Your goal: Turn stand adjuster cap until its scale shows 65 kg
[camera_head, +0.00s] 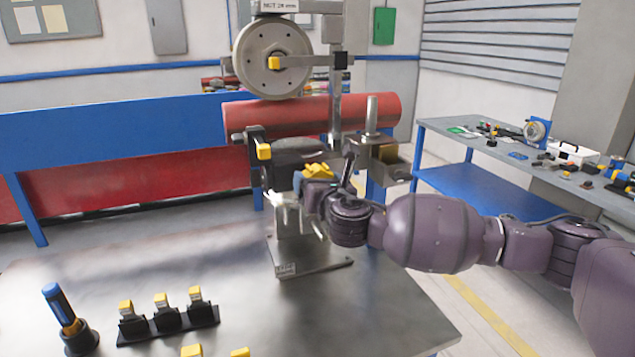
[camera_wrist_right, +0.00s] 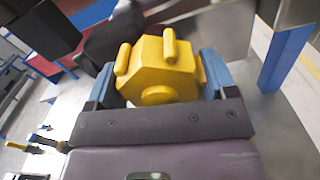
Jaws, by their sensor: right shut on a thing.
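The stand (camera_head: 295,263) rises from the near table, with a grey wheel (camera_head: 255,75) at its top. A yellow faceted cap with stubby lugs, which I take to be the adjuster cap (camera_head: 318,171), is at the stand's middle. My right gripper (camera_head: 310,178) reaches in from the right and is shut on this cap. In the right wrist view the cap (camera_wrist_right: 158,68) sits between the two blue fingers (camera_wrist_right: 155,85). No scale reading can be made out in either view. My left gripper is not in view.
On the near table (camera_head: 200,262) stand a blue-handled tool (camera_head: 60,305) in a holder and a black rack (camera_head: 168,322) of yellow-topped pieces. A red cylinder (camera_head: 310,115) lies behind the stand. A side bench (camera_head: 450,130) with tools stands right.

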